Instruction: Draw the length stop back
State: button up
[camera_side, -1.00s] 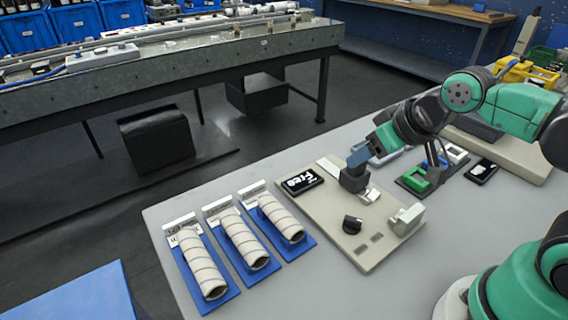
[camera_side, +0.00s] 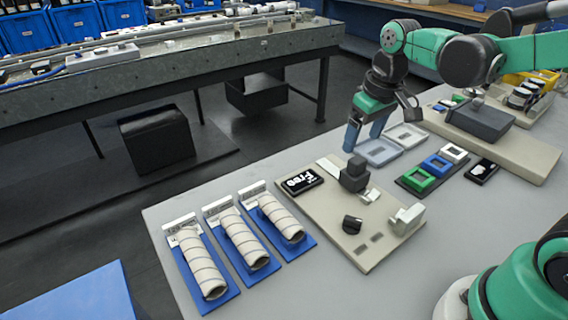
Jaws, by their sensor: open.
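A beige board (camera_side: 335,225) carries a dark grey block (camera_side: 353,178) at the pale strip near its far edge. The block looks like the length stop, though no label confirms it. A small black display (camera_side: 301,182) beside it reads "Free". A black knob (camera_side: 352,224) and a whitish block (camera_side: 408,217) sit nearer the front of the board. My gripper (camera_side: 363,140) points down behind the dark block, beside the grey trays, with its blue fingers apart and nothing between them. It is clear of the dark block.
Three blue plates (camera_side: 232,294) with cream rolls (camera_side: 242,240) lie left of the board. Two shallow grey trays (camera_side: 378,153) lie by my fingers. A dark holder with green (camera_side: 419,180), blue and white frames and a black device (camera_side: 482,170) lie to the right. The table front is clear.

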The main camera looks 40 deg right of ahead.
aim_at(358, 159)
jog(key=shift+w+d+f+g, duration=0.7)
jog(key=shift+w+d, duration=0.05)
jog(key=shift+d, duration=0.05)
jog(key=shift+w+d+f+g, duration=0.15)
jog(key=shift+d+f+g, duration=0.15)
jog(key=shift+f, duration=2.8)
grip_shut()
